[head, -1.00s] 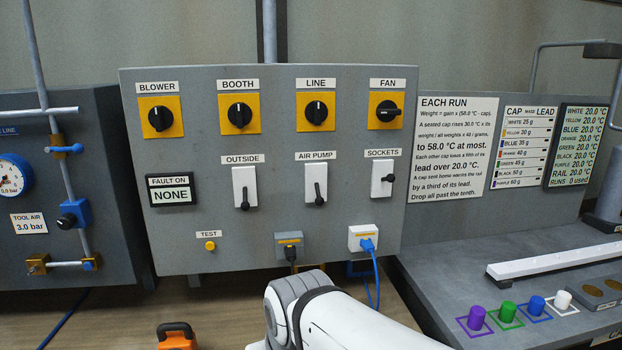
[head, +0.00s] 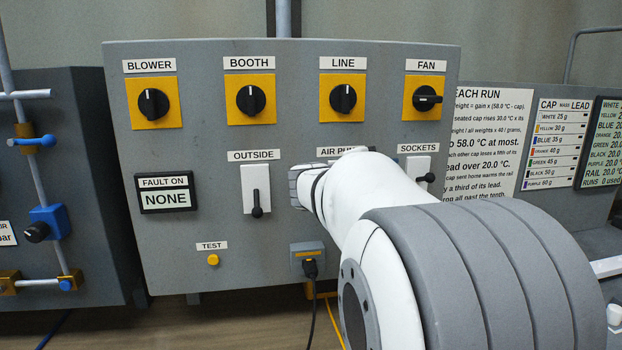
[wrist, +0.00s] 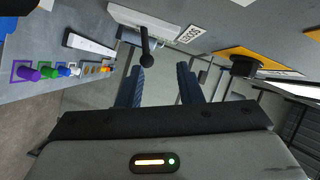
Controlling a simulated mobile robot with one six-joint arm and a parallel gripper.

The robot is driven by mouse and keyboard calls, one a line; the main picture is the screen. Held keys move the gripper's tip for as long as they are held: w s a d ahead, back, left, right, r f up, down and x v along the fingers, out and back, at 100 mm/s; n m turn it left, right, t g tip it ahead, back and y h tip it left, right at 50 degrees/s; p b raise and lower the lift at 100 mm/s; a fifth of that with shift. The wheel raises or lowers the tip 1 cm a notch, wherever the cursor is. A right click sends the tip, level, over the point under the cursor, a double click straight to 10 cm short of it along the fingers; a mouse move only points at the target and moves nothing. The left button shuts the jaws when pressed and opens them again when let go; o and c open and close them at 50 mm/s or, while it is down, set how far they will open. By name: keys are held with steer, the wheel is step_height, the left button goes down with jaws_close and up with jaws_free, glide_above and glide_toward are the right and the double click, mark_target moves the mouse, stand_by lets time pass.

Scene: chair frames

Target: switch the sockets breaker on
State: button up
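The sockets breaker (head: 417,170) is a white plate with a black lever under the SOCKETS label, at the right of the grey panel. Its lever sticks out at mid-height, its knob to the right in the head view, unlike the hanging OUTSIDE lever (head: 257,205). In the wrist view the black lever (wrist: 146,50) projects from the white plate, its round knob just beyond my fingertips, nearer the left finger. My gripper (wrist: 161,70) is open, with its blue-grey fingers apart and nothing held. In the head view my arm hides the fingers.
The FAN switch (head: 425,97) sits just above the sockets breaker and shows at the right in the wrist view (wrist: 245,65). My arm hides most of the AIR PUMP breaker. The fault display (head: 166,193) reads NONE. Coloured caps (wrist: 45,72) stand on the side bench.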

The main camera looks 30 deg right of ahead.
mark_target(426, 178)
steer(key=d+g, duration=0.1)
steer(key=d, duration=0.2)
steer(key=s+d+f+m+g, duration=0.1)
steer(key=d, duration=0.2)
steer(key=d+f+m, duration=0.1)
steer(key=d, duration=0.2)
steer(key=shift+s+g, duration=0.15)
steer(key=shift+g, duration=0.25)
steer(key=c, duration=0.5)
steer(key=shift+w+r+n+y, duration=0.3)
steer(key=shift+r+n+y, duration=0.3)
steer(key=shift+n, duration=0.4)
steer(key=o, duration=0.8)
steer(key=b+v, duration=0.1)
steer(key=v, duration=0.6)
steer(key=shift+w+a, duration=0.1)
steer(key=shift+a, duration=0.3)
